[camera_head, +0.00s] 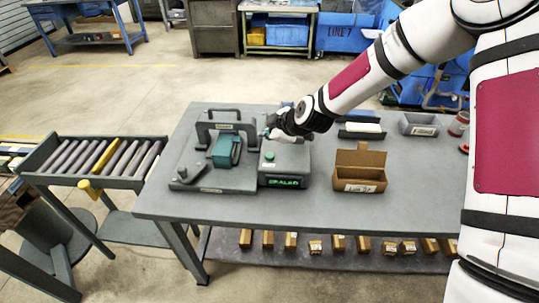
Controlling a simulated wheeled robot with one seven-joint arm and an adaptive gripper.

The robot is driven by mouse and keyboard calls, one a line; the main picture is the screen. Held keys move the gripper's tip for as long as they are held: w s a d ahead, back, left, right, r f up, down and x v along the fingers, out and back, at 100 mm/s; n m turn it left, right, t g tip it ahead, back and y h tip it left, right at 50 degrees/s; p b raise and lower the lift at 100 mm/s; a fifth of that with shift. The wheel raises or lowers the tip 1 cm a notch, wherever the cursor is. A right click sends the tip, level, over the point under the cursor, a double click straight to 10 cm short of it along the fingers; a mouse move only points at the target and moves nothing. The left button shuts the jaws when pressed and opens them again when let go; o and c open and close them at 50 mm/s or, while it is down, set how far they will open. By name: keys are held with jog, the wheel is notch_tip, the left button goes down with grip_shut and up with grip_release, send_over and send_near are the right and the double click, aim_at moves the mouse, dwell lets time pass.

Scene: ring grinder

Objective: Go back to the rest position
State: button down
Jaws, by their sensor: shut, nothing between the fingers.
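My gripper (275,122) is at the end of my white and dark red arm, above the back of the grey machine box with a green button and a lit green display (284,166). The gripper is small in view and partly hidden by my wrist; it holds nothing that I can see. The fixture (213,175) left of it has a dark arched handle and a teal block (226,150). I cannot tell whether the gripper touches anything.
The grey table (420,190) carries an open cardboard box (360,172), a dark tray (362,130) and a grey bin (418,124). A roller rack (100,160) stands at left. Small boxes line the lower shelf. The table's front right is clear.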

jog(key=s+d+r+m+h, duration=0.35)
jog(key=s+d+r, duration=0.4)
jog(key=r, duration=0.25)
jog(key=s+d+r+m+h, duration=0.2)
jog(key=s+d+r+m, duration=0.2)
jog(key=s+d+r, duration=0.4)
jog(key=s+d+r+m, duration=0.2)
jog(key=s+m, duration=0.1)
jog(key=s, duration=0.3)
jog(key=s+d+r+m+g, duration=0.1)
jog(key=s+d+r+m, duration=0.1)
jog(key=s, duration=0.5)
jog(key=s+d+r+m, duration=0.3)
jog(key=s+m, duration=0.1)
jog(key=s, duration=0.2)
jog(key=shift+s, duration=0.35)
